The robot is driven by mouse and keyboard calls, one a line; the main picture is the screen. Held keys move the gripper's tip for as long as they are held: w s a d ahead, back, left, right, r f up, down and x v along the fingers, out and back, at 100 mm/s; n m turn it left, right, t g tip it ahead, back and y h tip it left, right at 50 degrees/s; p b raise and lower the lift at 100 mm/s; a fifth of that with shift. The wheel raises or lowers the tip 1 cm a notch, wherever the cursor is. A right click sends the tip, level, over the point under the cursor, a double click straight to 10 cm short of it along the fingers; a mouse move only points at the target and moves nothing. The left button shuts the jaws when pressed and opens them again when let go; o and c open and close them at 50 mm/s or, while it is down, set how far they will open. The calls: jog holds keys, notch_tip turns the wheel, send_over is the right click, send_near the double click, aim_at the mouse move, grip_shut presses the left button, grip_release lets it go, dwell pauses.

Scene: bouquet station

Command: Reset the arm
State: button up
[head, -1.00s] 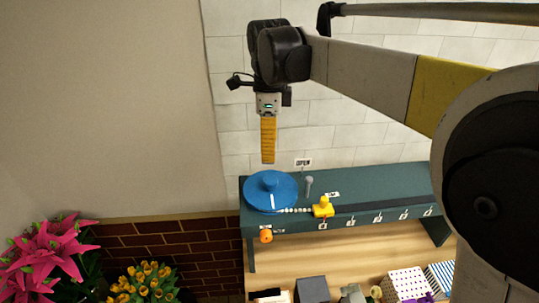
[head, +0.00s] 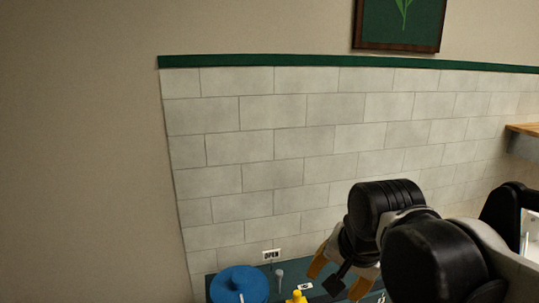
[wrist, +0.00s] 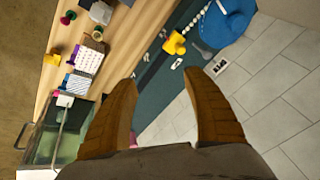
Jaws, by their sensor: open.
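My gripper (head: 338,275) is at the lower middle right of the head view, hanging from the black wrist of my arm, which is bent in toward the lower right. Its two orange fingers are spread apart and empty. In the wrist view the ribbed fingers of my gripper (wrist: 160,82) stand well apart with nothing between them. Beyond them are the dark green bench top and the tiled wall. My gripper appears apart from everything at the bench.
A blue disc (head: 238,284) and a yellow piece (head: 296,297) are on the bench, under an OPEN sign (head: 271,254). The wrist view shows a wooden shelf with a pegboard block (wrist: 88,58) and a clear-walled container (wrist: 52,140). Tiled wall (head: 270,140) stands behind.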

jog(key=s+d+f+n+t+b, duration=0.1)
jog(key=s+d+f+n+t, duration=0.1)
jog(key=s+d+f+n, duration=0.5)
jog(key=shift+m+h, duration=0.4)
jog(key=shift+m, duration=0.2)
jog(key=f+b, duration=2.3)
jog(key=shift+s+a, duration=0.25)
jog(key=shift+c, duration=0.2)
